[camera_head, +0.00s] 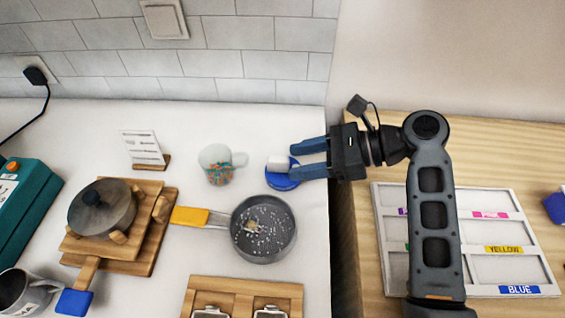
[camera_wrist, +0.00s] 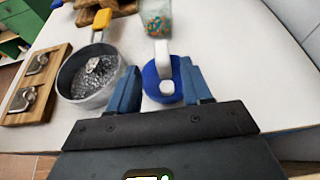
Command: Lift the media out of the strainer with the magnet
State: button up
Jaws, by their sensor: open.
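The blue disc with a white handle (camera_head: 284,182), which looks like the magnet, lies on the white counter near its right edge; it also shows in the wrist view (camera_wrist: 151,86). My gripper (camera_head: 293,160) is open, its blue fingers on either side of the white handle, with no clear contact visible. In the wrist view my gripper (camera_wrist: 159,72) shows the same. The strainer seems to be the grey round pan with a yellow handle (camera_head: 290,238), left of and nearer than the disc. Small pale bits, the media (camera_head: 266,236), and a small lump lie in it.
A clear mug of coloured beads (camera_head: 218,174) stands left of the disc. A wooden board with a lidded pot (camera_head: 105,210) stands at left, and a wooden stand (camera_head: 240,290) in front. The counter ends right of the disc; a labelled tray (camera_head: 385,240) lies beyond.

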aim_at(288, 160)
jog(key=shift+w+p+x, duration=0.2)
jog(key=shift+p+x, duration=0.15)
jog(key=shift+x, duration=2.7)
jog(key=shift+r, duration=0.15)
grip_shut()
